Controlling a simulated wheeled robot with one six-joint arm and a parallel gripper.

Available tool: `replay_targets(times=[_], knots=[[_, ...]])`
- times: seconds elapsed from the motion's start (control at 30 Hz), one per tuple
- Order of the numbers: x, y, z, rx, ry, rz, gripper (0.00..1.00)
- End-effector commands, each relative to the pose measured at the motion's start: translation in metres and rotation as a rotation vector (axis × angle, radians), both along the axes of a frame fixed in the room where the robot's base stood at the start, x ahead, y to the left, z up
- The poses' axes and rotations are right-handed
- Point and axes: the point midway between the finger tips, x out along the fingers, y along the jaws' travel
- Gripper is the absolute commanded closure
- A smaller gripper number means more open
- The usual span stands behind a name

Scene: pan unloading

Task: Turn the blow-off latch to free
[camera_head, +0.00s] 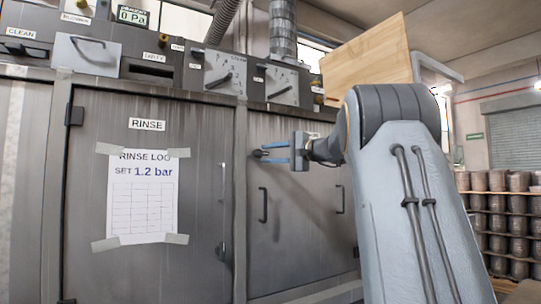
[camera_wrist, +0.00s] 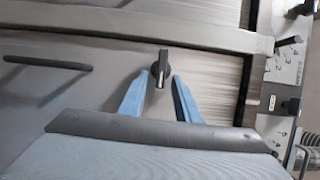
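A small dark latch (camera_wrist: 160,68) sits on the grey metal cabinet front. Its short handle runs nearly up and down in the wrist view. It also shows as a dark knob in the head view (camera_head: 258,153), near the top left of the right-hand door. My gripper (camera_head: 268,153) has two blue fingers, spread apart and pointing at the cabinet. In the wrist view, the fingertips (camera_wrist: 161,80) are on either side of the latch, with a visible gap on each side. I cannot tell how deep the latch lies between them. No label for it is readable.
The right-hand door has dark bar handles (camera_head: 263,205). The left door carries a taped "RINSE LOG" sheet (camera_head: 143,197) reading "SET 1.2 bar". Dial panels (camera_head: 225,73) line the cabinet top. A wooden board (camera_head: 366,62) is behind my arm. Shelves of cylinders (camera_head: 497,215) stand at right.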

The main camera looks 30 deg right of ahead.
Motion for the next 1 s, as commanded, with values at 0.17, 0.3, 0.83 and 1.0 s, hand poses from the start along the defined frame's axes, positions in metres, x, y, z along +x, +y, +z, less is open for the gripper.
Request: replay_targets(times=[0.17,0.3,0.83,1.0], knots=[[-0.001,0.000,0.000,-0.001,0.000,0.001,0.70],[-0.013,-0.006,0.001,-0.001,0.000,0.000,0.70],[-0.071,-0.033,-0.001,0.000,0.000,-0.001,0.70],[-0.071,-0.033,-0.001,0.000,0.000,-0.001,0.70]])
